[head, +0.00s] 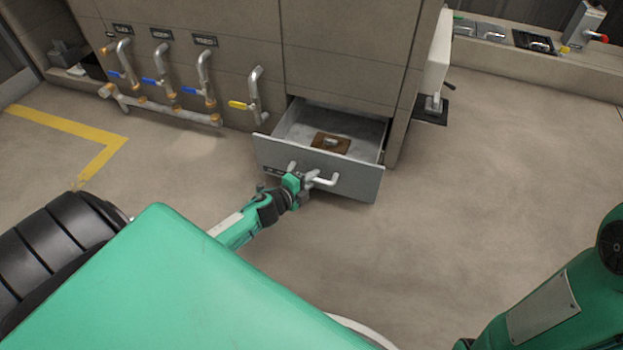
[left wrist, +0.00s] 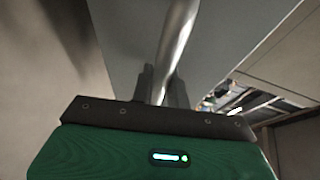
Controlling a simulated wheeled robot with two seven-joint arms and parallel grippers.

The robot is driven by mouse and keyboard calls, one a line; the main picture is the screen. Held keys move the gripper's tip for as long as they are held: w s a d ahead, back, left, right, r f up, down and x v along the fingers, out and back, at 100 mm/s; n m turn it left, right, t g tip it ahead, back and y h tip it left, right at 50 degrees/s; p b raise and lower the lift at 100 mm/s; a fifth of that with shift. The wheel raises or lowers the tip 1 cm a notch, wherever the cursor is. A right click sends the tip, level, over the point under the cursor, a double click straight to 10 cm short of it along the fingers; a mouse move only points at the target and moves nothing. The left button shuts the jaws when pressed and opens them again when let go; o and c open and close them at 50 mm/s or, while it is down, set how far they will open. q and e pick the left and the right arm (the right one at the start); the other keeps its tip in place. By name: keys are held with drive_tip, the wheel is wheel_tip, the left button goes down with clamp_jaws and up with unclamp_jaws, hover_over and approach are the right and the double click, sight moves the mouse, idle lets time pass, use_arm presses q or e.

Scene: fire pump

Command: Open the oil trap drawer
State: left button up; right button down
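The oil trap drawer (head: 362,186) is a grey box low in the tiled cabinet, and it stands pulled out, with its inside showing. A brown square piece with a small metal part on it (head: 331,143) lies on the drawer's floor. The metal handle (head: 326,181) is on the drawer front. My left gripper (head: 303,184) is at the handle's left part. In the left wrist view the handle bar (left wrist: 178,38) runs between the two fingers (left wrist: 161,88), which are close against it on both sides. My right gripper is out of view; only part of that arm shows at lower right.
Several pipes with blue and yellow valve levers (head: 205,80) stand on the wall left of the drawer. A white box-like fixture (head: 436,60) is at the cabinet's right side. The floor (head: 480,170) right of the drawer is clear. A yellow floor line (head: 75,128) lies at left.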

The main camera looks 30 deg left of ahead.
use_arm(q)
clamp_jaws()
drive_tip(key=s, duration=0.2)
drive_tip(key=s+d+p, duration=0.1)
drive_tip(key=s, duration=0.1)
drive_tip(key=o, duration=0.7)
unclamp_jaws()
